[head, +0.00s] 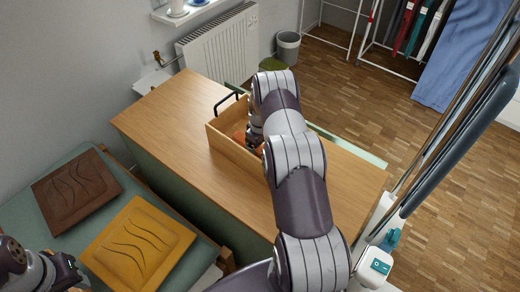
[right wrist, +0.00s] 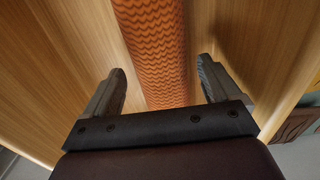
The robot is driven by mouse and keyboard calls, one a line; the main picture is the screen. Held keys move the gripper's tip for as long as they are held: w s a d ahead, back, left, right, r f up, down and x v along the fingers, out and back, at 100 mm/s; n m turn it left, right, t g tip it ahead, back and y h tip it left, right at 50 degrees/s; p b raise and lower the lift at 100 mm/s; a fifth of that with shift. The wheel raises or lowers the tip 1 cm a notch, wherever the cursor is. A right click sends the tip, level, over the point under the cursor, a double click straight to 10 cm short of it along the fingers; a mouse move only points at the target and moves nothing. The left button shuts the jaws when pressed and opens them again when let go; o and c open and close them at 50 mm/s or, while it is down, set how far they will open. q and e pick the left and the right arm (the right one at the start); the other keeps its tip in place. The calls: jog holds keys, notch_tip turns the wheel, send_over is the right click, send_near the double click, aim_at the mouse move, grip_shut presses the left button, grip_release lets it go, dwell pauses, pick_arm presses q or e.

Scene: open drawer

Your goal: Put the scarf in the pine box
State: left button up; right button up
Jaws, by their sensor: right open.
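The scarf (right wrist: 155,45) is orange with a zigzag pattern and looks like a long roll in the right wrist view. In the head view, orange parts of the scarf (head: 239,137) show inside the pine box (head: 232,152), an open wooden box on the desk. My right gripper (right wrist: 162,72) is open, with one finger on each side of the scarf and gaps between. In the head view its arm reaches down into the box and hides much of the scarf. My left gripper (head: 76,272) is at the bottom left corner, away from the box; its jaw opening is unclear.
The wooden desk top (head: 170,120) is clear around the box. A black handle (head: 226,100) stands at the box's far end. Brown (head: 75,188) and yellow (head: 138,243) cushions lie at the left. A radiator (head: 217,45) stands behind the desk.

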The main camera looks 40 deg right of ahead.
notch_tip(320, 180, up, 11)
jog(key=b, duration=0.2)
jog(key=s+a+r, duration=0.3)
jog(key=a+r, duration=0.3)
jog(key=a, duration=0.4)
jog(key=s+a+r+m, duration=0.1)
jog(key=s+a+r, duration=0.1)
jog(key=s+a, duration=0.5)
jog(key=s+a+r+m+t, duration=0.1)
jog(key=s+a+r, duration=0.1)
jog(key=s+a, duration=0.5)
jog(key=s, duration=0.3)
jog(key=shift+s+r, duration=0.15)
jog(key=shift+r, duration=0.15)
